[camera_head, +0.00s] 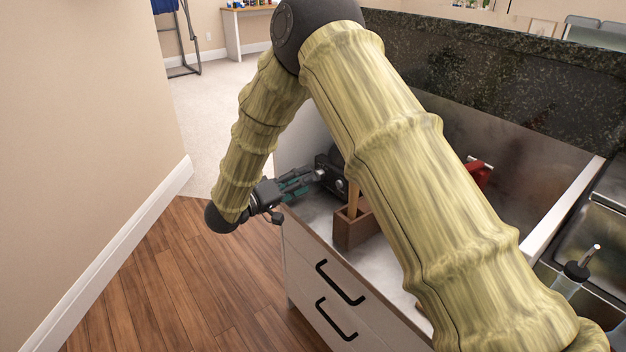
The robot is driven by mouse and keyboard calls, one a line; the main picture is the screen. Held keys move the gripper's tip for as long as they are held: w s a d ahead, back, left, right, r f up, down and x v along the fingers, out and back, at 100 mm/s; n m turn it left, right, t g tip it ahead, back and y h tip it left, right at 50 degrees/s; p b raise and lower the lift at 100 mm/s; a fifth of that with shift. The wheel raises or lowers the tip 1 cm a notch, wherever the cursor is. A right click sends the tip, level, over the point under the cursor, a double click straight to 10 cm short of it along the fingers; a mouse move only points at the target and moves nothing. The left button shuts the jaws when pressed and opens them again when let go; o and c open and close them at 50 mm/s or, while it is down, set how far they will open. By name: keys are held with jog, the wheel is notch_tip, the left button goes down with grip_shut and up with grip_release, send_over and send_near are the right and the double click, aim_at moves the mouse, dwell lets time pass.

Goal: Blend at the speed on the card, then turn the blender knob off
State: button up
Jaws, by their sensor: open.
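A black box-shaped appliance (337,184), which looks like the blender base, stands on the counter near its left end. A small pale, shiny part (319,174), perhaps the knob, shows on its left side. My gripper (312,180) reaches in from the left with its dark and teal fingers open, close to that part. I cannot tell whether the fingers touch it or stand around it. My arm hides the right side of the appliance. I see no jar and no readable card.
A brown wooden holder (353,230) with wooden utensils stands just in front of the appliance. A red object (481,173) shows behind my arm. A sink (603,222) and a black-topped bottle (574,275) are at the right. Drawers with black handles (340,283) face the wooden floor.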

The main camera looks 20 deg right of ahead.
aim_at(319, 175)
jog(key=shift+b+x, duration=0.35)
jog(key=shift+x, duration=1.6)
jog(key=c, duration=1)
